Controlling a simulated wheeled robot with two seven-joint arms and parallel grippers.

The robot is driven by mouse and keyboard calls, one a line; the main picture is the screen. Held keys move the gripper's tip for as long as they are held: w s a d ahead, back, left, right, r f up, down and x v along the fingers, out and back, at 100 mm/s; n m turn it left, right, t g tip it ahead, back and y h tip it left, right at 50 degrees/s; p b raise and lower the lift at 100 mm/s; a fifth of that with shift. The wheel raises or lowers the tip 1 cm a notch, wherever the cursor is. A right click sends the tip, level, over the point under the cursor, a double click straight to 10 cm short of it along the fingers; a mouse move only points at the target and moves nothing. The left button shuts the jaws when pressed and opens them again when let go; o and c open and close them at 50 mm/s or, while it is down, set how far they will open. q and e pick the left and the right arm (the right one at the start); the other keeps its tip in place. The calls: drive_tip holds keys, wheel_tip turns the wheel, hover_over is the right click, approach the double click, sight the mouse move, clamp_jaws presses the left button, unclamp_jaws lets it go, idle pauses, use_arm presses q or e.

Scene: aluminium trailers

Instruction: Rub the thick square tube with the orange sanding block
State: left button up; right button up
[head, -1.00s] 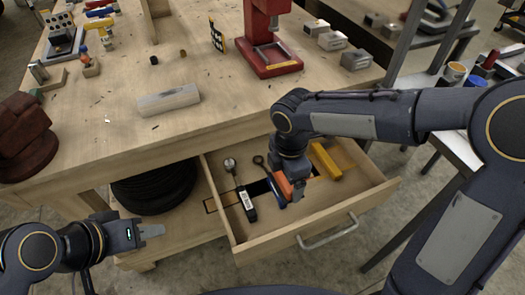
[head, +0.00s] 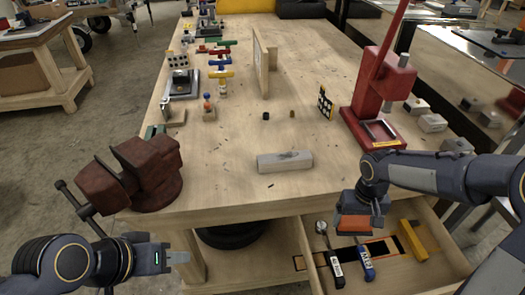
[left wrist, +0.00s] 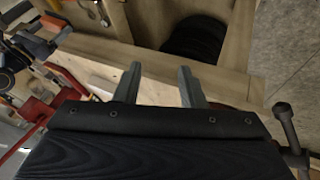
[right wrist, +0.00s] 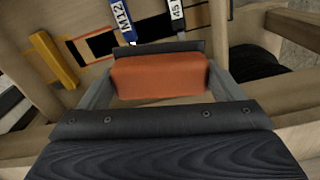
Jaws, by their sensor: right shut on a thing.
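The orange sanding block (head: 357,222) is in my right gripper (head: 360,210), above the open drawer. In the right wrist view the block (right wrist: 160,77) sits between the two fingers, its orange face toward the camera and a dark strip along its far edge. The thick square tube seems to be the pale grey bar (head: 285,161) lying flat near the bench's front edge, left of and beyond my right gripper. My left gripper (head: 180,258) is off the bench's front left. In the left wrist view its fingers (left wrist: 158,85) are apart with nothing between them.
The open drawer (head: 440,280) holds a yellow bar (head: 413,240) and two tools. A red vise (head: 142,170) stands at the bench's left corner, a red press (head: 375,100) at the right. The bench around the bar is mostly clear.

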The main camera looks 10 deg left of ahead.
drive_tip(key=shift+w+m, duration=0.1)
drive_tip(key=shift+m, duration=0.3)
